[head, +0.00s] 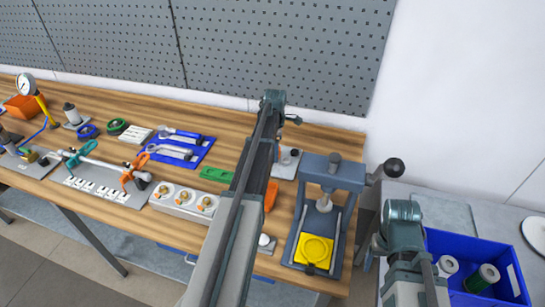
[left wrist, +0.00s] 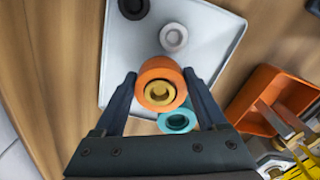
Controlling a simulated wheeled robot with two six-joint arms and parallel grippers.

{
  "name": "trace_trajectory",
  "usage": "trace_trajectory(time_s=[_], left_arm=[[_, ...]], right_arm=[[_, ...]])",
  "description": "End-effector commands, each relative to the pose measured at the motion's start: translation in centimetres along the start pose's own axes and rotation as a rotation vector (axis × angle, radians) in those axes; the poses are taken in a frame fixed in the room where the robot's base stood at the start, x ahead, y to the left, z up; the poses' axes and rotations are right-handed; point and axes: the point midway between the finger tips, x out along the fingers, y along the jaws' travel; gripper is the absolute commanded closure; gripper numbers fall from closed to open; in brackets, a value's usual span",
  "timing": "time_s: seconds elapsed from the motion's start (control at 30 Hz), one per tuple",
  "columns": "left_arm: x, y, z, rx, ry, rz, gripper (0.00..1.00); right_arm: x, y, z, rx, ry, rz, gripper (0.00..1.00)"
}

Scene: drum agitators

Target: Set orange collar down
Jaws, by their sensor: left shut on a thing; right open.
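In the left wrist view my left gripper (left wrist: 159,76) is shut on the orange collar (left wrist: 150,72), which has a brass-coloured centre. The collar is over the pale grey tray (left wrist: 118,60); I cannot tell whether it touches the tray. A grey collar (left wrist: 174,37) and a black one (left wrist: 133,7) stand further up the tray. My right gripper does not show; only right arm links do.
An orange bin (left wrist: 258,97) with metal and yellow parts stands right of the tray. In the head view a press (head: 332,172) with a yellow plate (head: 314,249) stands right of my left arm. A blue crate (head: 452,239) is at the far right. Fixtures fill the bench's left side.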

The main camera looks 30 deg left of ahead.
Motion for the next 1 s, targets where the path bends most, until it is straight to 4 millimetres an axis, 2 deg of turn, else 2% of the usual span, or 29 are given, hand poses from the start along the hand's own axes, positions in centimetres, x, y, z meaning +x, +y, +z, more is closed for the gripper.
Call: trace_trajectory(time_s=[0.03, 0.1, 0.5, 0.53, 0.67, 1.0], left_arm=[[1.27, -0.07, 0.27, 0.000, 0.000, 0.000, 1.00], [1.63, -0.12, 0.48, -0.001, 0.000, 0.000, 1.00], [1.81, -0.14, 0.53, -0.002, 0.000, 0.000, 1.00], [1.71, -0.14, 0.53, -0.002, 0.000, 0.000, 0.23], [1.64, -0.14, 0.53, -0.002, 0.000, 0.000, 0.00], [1.40, -0.14, 0.53, -0.002, 0.000, 0.000, 0.00]], right_arm=[[1.26, -0.13, -0.07, 0.000, 0.000, 0.000, 0.27], [1.62, -0.16, -0.09, 0.000, 0.000, 0.000, 0.27], [1.80, -0.18, -0.11, 0.000, 0.000, 0.000, 0.27], [1.70, -0.17, -0.10, 0.000, 0.000, 0.000, 0.27], [1.63, -0.16, -0.10, 0.000, 0.000, 0.000, 0.27], [1.39, -0.14, -0.08, 0.000, 0.000, 0.000, 0.27]])
